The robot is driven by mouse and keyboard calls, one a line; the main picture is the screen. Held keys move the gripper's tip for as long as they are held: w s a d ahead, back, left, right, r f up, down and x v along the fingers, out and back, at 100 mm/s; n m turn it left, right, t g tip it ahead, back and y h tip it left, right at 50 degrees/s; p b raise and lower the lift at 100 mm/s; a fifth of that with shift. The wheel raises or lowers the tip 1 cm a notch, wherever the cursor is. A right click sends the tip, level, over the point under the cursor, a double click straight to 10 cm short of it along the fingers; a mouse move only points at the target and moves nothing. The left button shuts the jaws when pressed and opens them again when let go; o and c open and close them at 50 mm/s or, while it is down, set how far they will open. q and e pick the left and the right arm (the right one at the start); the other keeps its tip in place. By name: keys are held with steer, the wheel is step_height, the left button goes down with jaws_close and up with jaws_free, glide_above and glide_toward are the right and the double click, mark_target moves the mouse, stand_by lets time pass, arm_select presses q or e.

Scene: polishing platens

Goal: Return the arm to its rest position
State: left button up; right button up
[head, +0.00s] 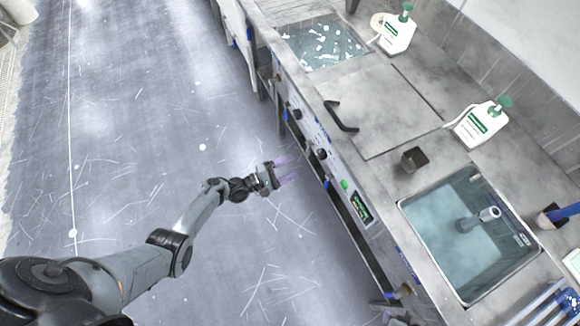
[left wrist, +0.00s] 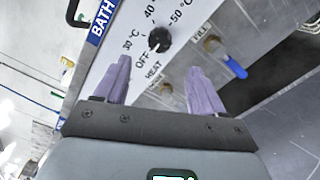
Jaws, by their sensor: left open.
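My left arm (head: 190,215) reaches in from the lower left of the head view, over the floor. My left gripper (head: 287,171) is open and empty, with purple fingers, just off the front panel of the bench. In the left wrist view the two purple fingers (left wrist: 160,88) stand apart with nothing between them. Beyond them is a panel with a black knob (left wrist: 159,40) marked OFF and with temperatures. A dark part at the bottom edge of the head view may be my right arm; its gripper cannot be made out.
The bench (head: 375,105) runs along the right, with a water-filled sink (head: 425,235), a lid with a black handle (head: 340,117), a small dark cup (head: 413,159) and white pump bottles (head: 482,123). A blue-handled valve (left wrist: 234,66) juts below the panel. The floor (head: 130,130) at left is clear.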

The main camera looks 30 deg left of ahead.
arm_select(q)
steer(key=s+d+f+m+g+y, duration=0.1)
steer(key=s+d+f+m+g, duration=0.25)
steer(key=s, duration=0.55)
steer(key=s+d+f+m+g+y, duration=0.1)
steer(key=s+d+f+m+g, duration=0.2)
steer(key=s, duration=0.5)
steer(key=s+a+r+m+g+y, duration=0.1)
steer(key=s+r+m+y, duration=0.2)
steer(key=r, duration=0.6)
steer(key=s+a+r+m+g+y, duration=0.1)
steer(key=r+m+y, duration=0.35)
steer(key=r, duration=0.55)
steer(key=s+a+m+g, duration=0.2)
steer(key=s+m+g, duration=0.1)
steer(key=s+m, duration=0.15)
step_height(320, 180, up, 33)
steer(key=p, duration=3.2)
steer(key=shift+s+f, duration=0.15)
steer(key=shift+s, duration=0.2)
